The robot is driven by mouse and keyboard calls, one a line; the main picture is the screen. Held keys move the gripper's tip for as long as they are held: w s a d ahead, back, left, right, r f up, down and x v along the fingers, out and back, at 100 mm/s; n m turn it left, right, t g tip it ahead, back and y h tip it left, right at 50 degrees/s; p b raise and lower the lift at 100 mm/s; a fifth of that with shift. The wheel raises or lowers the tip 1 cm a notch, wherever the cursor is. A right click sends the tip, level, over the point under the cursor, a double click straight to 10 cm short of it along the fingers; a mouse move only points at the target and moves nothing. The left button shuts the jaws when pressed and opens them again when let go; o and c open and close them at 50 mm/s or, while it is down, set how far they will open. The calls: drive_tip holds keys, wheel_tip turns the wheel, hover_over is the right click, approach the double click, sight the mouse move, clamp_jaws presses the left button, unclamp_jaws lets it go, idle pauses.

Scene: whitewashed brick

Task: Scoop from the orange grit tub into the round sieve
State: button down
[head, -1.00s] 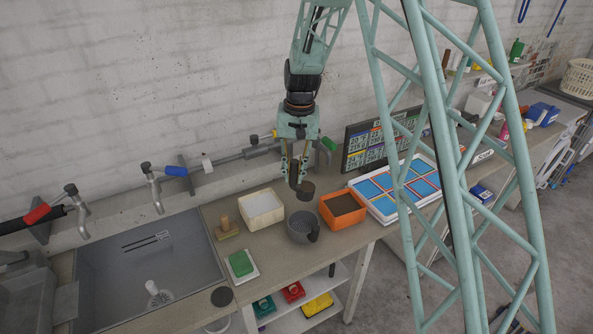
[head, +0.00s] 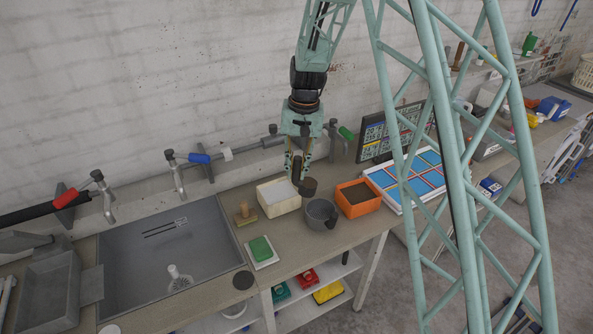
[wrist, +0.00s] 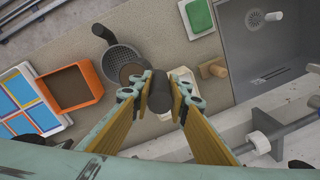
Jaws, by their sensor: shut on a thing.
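My gripper (head: 298,178) is shut on the dark handle (wrist: 160,93) of a scoop. The scoop's round cup (head: 310,186) looks brown inside; its cup also shows in the wrist view (wrist: 131,71). It hangs above the bench, behind the round sieve in the head view. The round grey sieve (head: 313,217) stands on the bench with its handle toward the front right. In the wrist view its perforated bottom (wrist: 121,54) shows bare where visible; the cup overlaps its near edge. The orange grit tub (head: 361,211), holding brown grit, stands right of the sieve; its rim shows in the wrist view (wrist: 51,95).
A white tub (head: 282,209) stands left of the sieve, with a wooden-handled tool (head: 245,214) and a green block (head: 260,248) further left. The sink (head: 150,270) lies beyond. A white tray with blue panels (head: 413,181) sits right of the orange tub.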

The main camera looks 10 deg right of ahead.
sight(313, 183)
drive_tip(key=shift+d+f+b, duration=0.1)
drive_tip(key=shift+f+b, duration=0.2)
drive_tip(key=shift+b, duration=0.15)
drive_tip(key=f+b, duration=0.1)
drive_tip(key=b, duration=0.1)
drive_tip(key=d+f+y+b, duration=0.1)
drive_tip(key=b, duration=0.1)
drive_tip(key=f+y+b, duration=0.1)
drive_tip(key=f+b, duration=0.1)
drive_tip(key=shift+d+b, duration=0.2)
drive_tip(key=shift+b, duration=0.15)
drive_tip(key=f+y+b, duration=0.1)
drive_tip(key=b, duration=0.1)
drive_tip(key=d+f+y+b, duration=0.1)
drive_tip(key=b, duration=0.1)
drive_tip(key=shift+d+f, duration=0.1)
drive_tip(key=shift+f, duration=0.2)
drive_tip(key=shift+r, duration=0.1)
drive_tip(key=shift+f+b, duration=0.3)
drive_tip(key=shift+f, duration=0.15)
idle(0.4)
drive_tip(key=shift+d+r+y+b, duration=0.25)
drive_tip(key=shift+d+y+b, duration=0.45)
drive_tip(key=shift+b, duration=0.45)
drive_tip(key=shift+d+r+y+b, duration=0.2)
drive_tip(key=shift+d+y+b, duration=0.35)
drive_tip(key=shift+y+b, duration=0.4)
drive_tip(key=shift+d+r+b, duration=0.15)
drive_tip(key=shift+b, duration=0.15)
